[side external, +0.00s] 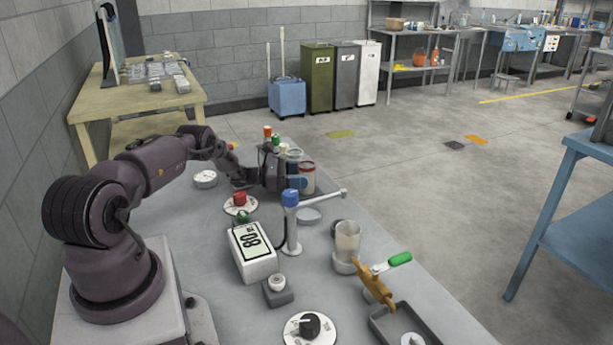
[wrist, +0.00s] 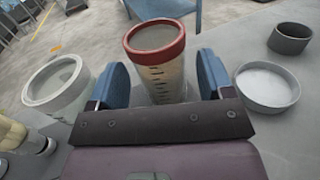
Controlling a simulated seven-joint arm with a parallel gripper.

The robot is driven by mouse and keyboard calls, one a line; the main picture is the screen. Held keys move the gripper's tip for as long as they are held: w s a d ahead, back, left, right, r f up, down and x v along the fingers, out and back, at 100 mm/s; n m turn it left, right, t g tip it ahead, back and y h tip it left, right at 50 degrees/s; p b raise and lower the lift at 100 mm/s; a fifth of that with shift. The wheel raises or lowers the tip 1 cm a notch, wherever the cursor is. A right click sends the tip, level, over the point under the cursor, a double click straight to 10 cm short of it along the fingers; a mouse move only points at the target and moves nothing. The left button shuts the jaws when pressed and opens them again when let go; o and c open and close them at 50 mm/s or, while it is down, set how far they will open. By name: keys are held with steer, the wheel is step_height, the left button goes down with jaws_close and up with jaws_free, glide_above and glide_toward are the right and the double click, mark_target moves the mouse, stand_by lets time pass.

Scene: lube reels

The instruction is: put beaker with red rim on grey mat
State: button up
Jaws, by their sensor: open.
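The beaker with the red rim (side external: 308,178) stands upright at the far end of the grey bench, partly hidden by my gripper in the side view. In the wrist view the beaker (wrist: 160,68) is clear, with dark graduation marks below its red rim. My gripper (side external: 298,183) is open and low beside it. In the wrist view my blue fingers (wrist: 160,82) stand on either side of the beaker, with gaps visible. I cannot single out a grey mat on the bench.
A pale-rimmed vessel (wrist: 57,86) stands close left of my fingers. A white dish (wrist: 268,88) and a dark grey ring (wrist: 289,38) lie right. A blue-topped post with a side arm (side external: 291,220), a white box (side external: 252,252) and a clear beaker (side external: 346,241) stand nearer.

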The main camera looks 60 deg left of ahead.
steer(key=v, duration=0.5)
steer(key=shift+s+a, duration=0.1)
steer(key=shift+s, duration=0.05)
stand_by(1.1)
